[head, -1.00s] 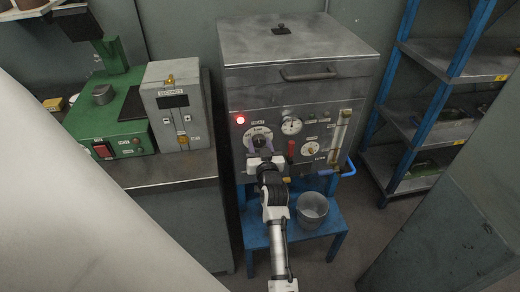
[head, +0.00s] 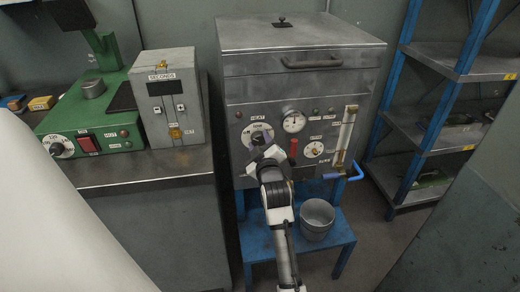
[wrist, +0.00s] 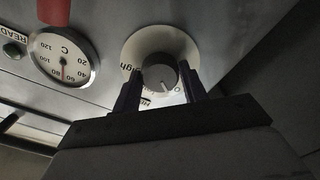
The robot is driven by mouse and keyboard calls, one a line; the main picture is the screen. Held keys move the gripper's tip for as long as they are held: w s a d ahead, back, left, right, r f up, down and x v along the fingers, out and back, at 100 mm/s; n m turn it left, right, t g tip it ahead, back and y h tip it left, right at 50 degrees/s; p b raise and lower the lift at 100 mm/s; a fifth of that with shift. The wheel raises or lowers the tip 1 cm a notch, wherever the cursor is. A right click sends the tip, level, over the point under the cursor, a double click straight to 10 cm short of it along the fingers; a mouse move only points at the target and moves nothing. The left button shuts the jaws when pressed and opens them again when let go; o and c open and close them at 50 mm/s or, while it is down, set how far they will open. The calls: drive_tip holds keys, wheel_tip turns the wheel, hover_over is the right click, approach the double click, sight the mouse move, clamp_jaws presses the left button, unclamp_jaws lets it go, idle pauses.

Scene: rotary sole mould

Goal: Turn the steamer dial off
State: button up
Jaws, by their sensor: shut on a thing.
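The steamer is a grey metal box (head: 300,85) with a lid. Its heat dial (head: 257,131), a dark knob on a white round plate, is at the upper left of its front panel, partly hidden by my gripper. In the wrist view the knob (wrist: 160,76) sits between the two dark fingers of my gripper (wrist: 159,84), which is shut on it. The knob's white pointer line aims down and slightly right, close to a small mark like an "O"; "High" is printed at the plate's left. The lamp (head: 238,115) left of the dial is dark.
A gauge (head: 293,121), a red lever (head: 293,149) and a smaller knob (head: 313,150) are close right of the dial. A blue stand (head: 335,235) below holds a metal bucket (head: 317,218). A grey timer box (head: 171,100) and green machine (head: 90,125) stand at left.

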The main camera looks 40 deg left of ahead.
drive_tip(key=shift+n+b, duration=0.3)
drive_tip(key=shift+n, duration=0.3)
drive_tip(key=o, duration=1)
drive_tip(key=shift+c, duration=0.2)
drive_tip(key=shift+s+d, duration=0.1)
drive_tip(key=b+v, duration=0.3)
drive_tip(key=v, duration=1)
drive_tip(key=shift+d, duration=0.25)
drive_tip(key=shift+s, duration=0.15)
